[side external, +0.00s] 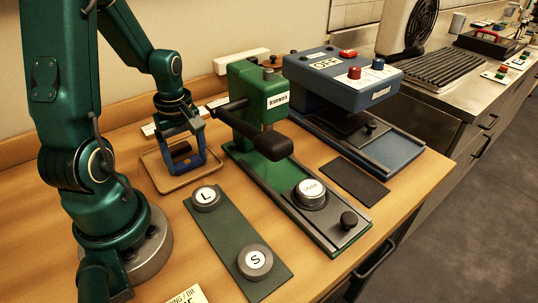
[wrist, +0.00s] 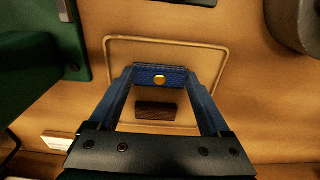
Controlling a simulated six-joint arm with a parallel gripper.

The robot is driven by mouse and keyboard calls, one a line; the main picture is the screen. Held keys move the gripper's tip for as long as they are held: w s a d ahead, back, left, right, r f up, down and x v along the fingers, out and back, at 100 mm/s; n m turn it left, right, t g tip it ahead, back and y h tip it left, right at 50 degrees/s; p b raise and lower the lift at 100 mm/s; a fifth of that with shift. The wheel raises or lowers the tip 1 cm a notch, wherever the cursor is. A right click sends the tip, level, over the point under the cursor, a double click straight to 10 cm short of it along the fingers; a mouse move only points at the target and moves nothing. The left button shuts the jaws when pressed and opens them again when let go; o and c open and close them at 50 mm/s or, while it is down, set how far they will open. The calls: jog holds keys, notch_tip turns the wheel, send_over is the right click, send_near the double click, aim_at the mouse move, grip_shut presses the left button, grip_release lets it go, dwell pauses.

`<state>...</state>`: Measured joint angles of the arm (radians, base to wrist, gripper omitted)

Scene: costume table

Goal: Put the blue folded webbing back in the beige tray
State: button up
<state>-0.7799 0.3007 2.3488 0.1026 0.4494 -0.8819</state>
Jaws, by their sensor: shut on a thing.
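The blue folded webbing (wrist: 162,76), with a brass snap on it, is between the tips of my gripper (wrist: 161,78) in the wrist view. My gripper is shut on it. In the side view my gripper (side external: 191,166) points down over the beige tray (side external: 166,190), with the blue webbing (side external: 190,167) across its tips. The tray's thin rim (wrist: 165,38) surrounds the webbing in the wrist view. I cannot tell whether the webbing touches the tray floor. A dark brown folded piece (wrist: 157,108) shows between my fingers, inside the rim.
A green press (side external: 256,100) with a black-handled lever stands right of the tray, and a blue press (side external: 345,85) stands beyond it. A green strip with round L and S knobs (side external: 228,235) lies in front. A dark mat (side external: 355,183) lies on the right.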

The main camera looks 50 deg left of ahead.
aim_at(189, 164)
jog(key=shift+f, duration=0.1)
jog(key=o, duration=1.3)
notch_tip(189, 164, up, 12)
jog(key=shift+d, duration=0.4)
jog(key=d+r+m+t, duration=0.1)
jog(key=d+m+t, duration=0.1)
jog(key=d+m, duration=0.5)
jog(key=s+d+r+m+t, duration=0.1)
jog(key=d+m+t, duration=0.2)
jog(key=d+m, duration=0.5)
jog(key=shift+r+m+h, duration=0.3)
jog(key=shift+r+m, duration=0.1)
jog(key=shift+m, duration=0.7)
